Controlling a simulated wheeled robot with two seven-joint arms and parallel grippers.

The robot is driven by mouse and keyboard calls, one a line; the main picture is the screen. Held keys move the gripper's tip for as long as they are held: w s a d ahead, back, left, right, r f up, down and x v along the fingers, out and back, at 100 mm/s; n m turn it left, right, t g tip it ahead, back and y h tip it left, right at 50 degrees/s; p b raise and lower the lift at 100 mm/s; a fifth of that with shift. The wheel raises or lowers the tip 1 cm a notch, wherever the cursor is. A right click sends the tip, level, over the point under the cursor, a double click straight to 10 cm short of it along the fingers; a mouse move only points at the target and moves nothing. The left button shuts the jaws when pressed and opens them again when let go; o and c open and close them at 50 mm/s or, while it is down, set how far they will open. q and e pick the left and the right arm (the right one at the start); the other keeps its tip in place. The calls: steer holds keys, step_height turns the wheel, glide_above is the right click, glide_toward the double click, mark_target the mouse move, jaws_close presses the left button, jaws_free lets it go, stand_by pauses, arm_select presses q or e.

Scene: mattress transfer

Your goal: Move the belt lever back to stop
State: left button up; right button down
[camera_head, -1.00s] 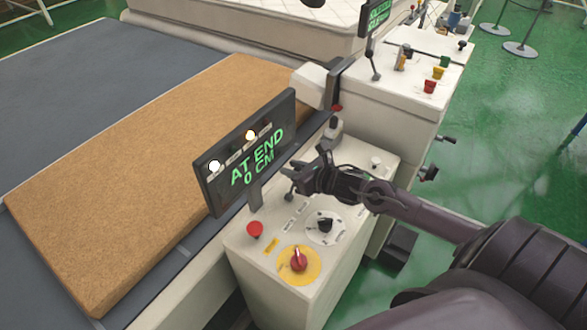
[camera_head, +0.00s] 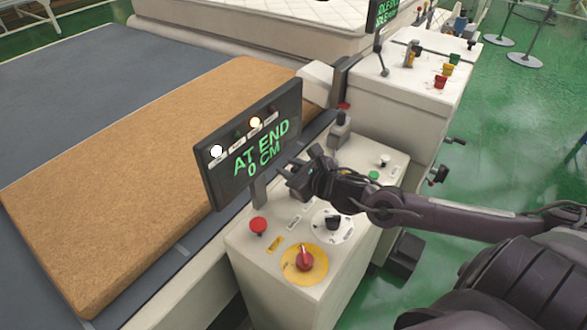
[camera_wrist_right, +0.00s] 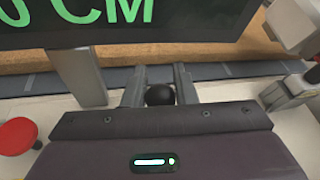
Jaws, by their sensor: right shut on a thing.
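The belt lever's round black knob (camera_wrist_right: 160,95) shows between the fingers of my right gripper (camera_wrist_right: 158,88) in the right wrist view. In the head view my right gripper (camera_head: 293,180) is over the control box (camera_head: 270,245), just right of the display post, and hides the lever there. It is shut on the lever. The black display (camera_head: 250,145) above reads AT END, 0 CM in green, with two lit lamps. My left gripper is not in view.
A red button (camera_head: 258,225), a black selector (camera_head: 333,222) and a red rotary switch (camera_head: 304,259) are close by on the box. A green button (camera_head: 374,175) is beyond my arm. A brown slab (camera_head: 150,175) lies on the grey belt (camera_head: 75,85).

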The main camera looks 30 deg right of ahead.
steer(key=shift+s+a+f, duration=0.1)
steer(key=shift+s+a, duration=0.05)
steer(key=shift+a, duration=0.05)
stand_by(0.3)
steer(key=c, duration=1.2)
jaws_free()
steer(key=shift+s+d, duration=0.15)
steer(key=shift+s, duration=0.2)
steer(key=shift+p+v, duration=1.85)
steer(key=shift+v, duration=1.65)
